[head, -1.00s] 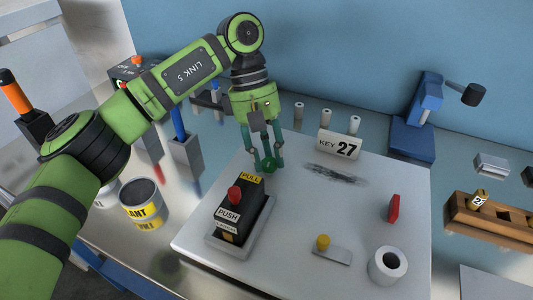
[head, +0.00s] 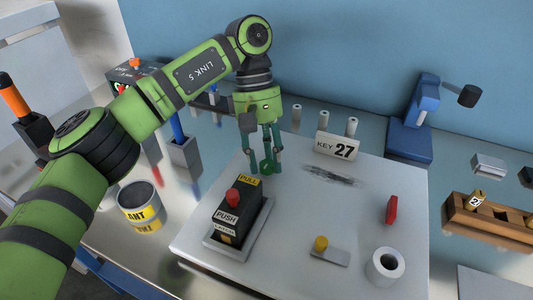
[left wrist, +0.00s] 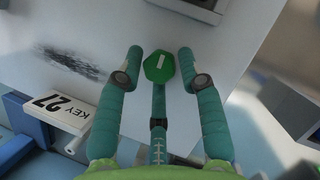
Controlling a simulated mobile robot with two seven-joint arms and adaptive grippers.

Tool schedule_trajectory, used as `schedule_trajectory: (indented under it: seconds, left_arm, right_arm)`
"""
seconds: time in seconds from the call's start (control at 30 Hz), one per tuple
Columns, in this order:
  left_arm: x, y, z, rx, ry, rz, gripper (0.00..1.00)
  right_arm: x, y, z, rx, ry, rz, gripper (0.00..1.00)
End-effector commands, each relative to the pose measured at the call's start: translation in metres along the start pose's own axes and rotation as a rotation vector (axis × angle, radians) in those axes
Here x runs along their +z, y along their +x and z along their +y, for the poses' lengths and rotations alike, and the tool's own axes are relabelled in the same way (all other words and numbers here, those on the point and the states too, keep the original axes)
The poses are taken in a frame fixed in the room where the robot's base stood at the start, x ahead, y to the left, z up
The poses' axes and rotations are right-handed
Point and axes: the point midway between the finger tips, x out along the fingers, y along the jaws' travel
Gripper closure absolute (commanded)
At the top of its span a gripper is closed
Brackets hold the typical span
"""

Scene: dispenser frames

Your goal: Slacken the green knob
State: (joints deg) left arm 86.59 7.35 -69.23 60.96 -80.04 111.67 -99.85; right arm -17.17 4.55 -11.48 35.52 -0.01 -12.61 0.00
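The green knob (head: 267,167) stands on the pale panel (head: 350,215), near its back left part. In the left wrist view the knob (left wrist: 159,67) shows as a green faceted top with a white mark. My left gripper (head: 265,170) points down over it from above. In the left wrist view two teal fingertips stand on either side of the knob, with visible gaps; a third finger's tip is hidden at the knob. The gripper is open around the knob and does not grip it. My right gripper is not in view.
A push-pull box with a red button (head: 233,196) stands close in front. A KEY 27 sign (head: 337,146) and several pale posts stand behind right. The panel also bears a yellow knob (head: 321,243), a red handle (head: 392,210) and a white ring (head: 385,266).

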Motion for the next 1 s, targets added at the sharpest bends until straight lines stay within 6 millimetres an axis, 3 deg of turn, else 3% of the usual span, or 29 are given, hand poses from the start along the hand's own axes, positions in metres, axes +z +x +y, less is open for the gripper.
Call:
schedule_trajectory:
  seconds: [0.37,0.73,1.0]
  left_arm:
    - [0.0,-0.002,0.001,0.004,-0.002,0.002,0.46]
    - [0.0,-0.055,0.001,0.004,-0.004,0.005,0.46]
    - [0.0,-0.074,0.0,0.002,-0.001,0.002,0.46]
  right_arm:
    - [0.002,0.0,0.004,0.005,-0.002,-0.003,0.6]
    - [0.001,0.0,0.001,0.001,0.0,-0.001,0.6]
    - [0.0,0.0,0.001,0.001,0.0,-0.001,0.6]
